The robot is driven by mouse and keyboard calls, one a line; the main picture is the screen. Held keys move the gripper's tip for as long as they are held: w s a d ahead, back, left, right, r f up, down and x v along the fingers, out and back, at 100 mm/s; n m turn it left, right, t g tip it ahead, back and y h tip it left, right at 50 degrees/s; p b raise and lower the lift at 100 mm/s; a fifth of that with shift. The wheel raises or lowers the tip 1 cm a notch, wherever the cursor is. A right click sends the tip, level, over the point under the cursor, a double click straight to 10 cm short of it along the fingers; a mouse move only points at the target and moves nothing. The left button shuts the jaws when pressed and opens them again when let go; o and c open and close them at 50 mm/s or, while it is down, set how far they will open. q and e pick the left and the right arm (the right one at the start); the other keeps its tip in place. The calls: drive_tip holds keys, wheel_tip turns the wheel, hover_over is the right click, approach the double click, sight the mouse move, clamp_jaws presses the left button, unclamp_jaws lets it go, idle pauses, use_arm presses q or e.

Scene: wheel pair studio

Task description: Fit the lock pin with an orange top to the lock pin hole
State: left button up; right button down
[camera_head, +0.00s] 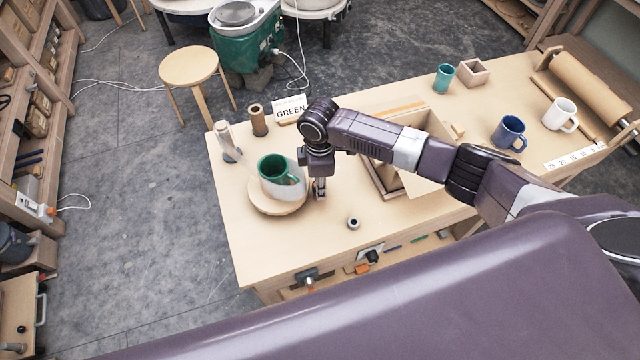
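My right gripper (319,190) points down at the tabletop, just right of a round wooden disc with a green-lined white mug on it. The fingers are small and dark here, and I cannot tell whether they are open or hold anything. I cannot clearly make out a lock pin with an orange top. A small orange-brown piece (310,284) shows below a dark fitting (307,273) on the table's front side. A small ring-like part with a dark centre (353,223) sits near the front edge; I cannot tell if it is the pin hole. My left gripper is not in view.
The green-lined mug (279,175) stands on the wooden disc (274,206). A wooden box (392,188) is partly behind my arm. A brown cylinder (258,120) and a "GREEN" card (290,108) stand at the back. The left front tabletop is clear.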

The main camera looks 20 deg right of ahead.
drive_tip(key=shift+f, duration=0.25)
drive_tip(key=c, duration=1.6)
unclamp_jaws()
wheel_tip(320, 180, up, 12)
